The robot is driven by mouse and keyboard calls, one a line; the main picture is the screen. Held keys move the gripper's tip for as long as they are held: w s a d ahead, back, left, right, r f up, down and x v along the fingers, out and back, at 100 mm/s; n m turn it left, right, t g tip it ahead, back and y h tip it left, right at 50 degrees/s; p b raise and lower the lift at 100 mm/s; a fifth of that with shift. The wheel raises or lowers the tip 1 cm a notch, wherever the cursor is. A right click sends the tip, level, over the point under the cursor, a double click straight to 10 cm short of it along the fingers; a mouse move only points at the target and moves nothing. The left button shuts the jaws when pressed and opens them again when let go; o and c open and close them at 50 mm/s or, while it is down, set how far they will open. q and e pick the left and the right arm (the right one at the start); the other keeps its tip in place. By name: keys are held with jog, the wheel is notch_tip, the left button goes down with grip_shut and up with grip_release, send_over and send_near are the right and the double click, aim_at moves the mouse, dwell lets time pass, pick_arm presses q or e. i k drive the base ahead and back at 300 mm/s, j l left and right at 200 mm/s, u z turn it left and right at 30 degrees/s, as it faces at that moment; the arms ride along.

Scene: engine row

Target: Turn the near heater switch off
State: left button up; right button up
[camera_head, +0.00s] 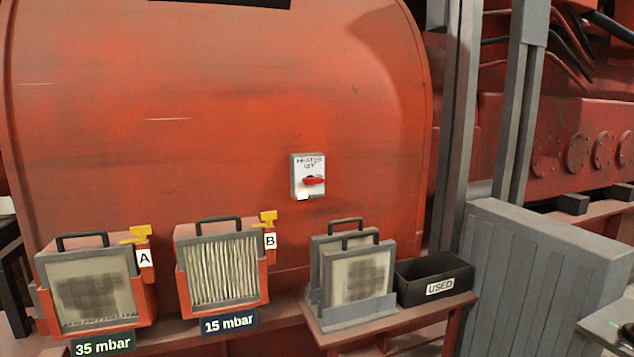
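The heater switch (307,163) is a small light-grey box on the front of the large red engine housing. Its upper label appears to read "HEATER OFF". Its red handle (313,181) lies roughly level, pointing sideways. A small bright patch shows at the bottom of the box, too small to read. No other heater switch is seen in this view. Neither of my grippers is in view, and nothing touches the switch.
Below the switch stand filter A (88,290) marked 35 mbar, filter B (222,270) marked 15 mbar, a rack with filter panels (358,279) and a black USED bin (433,269). A grey ribbed cabinet (540,270) is at right. Space directly before the switch looks clear.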

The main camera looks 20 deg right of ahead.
aim_at(310, 180)
jog(key=i+l+z, duration=0.1)
jog(key=i+l, duration=0.2)
jog(key=l, duration=0.2)
jog(key=i+l+z, duration=0.1)
jog(key=i+l, duration=0.2)
jog(key=l, duration=0.2)
jog(key=i+l+z, duration=0.1)
jog(key=i+l, duration=0.2)
jog(key=l, duration=0.2)
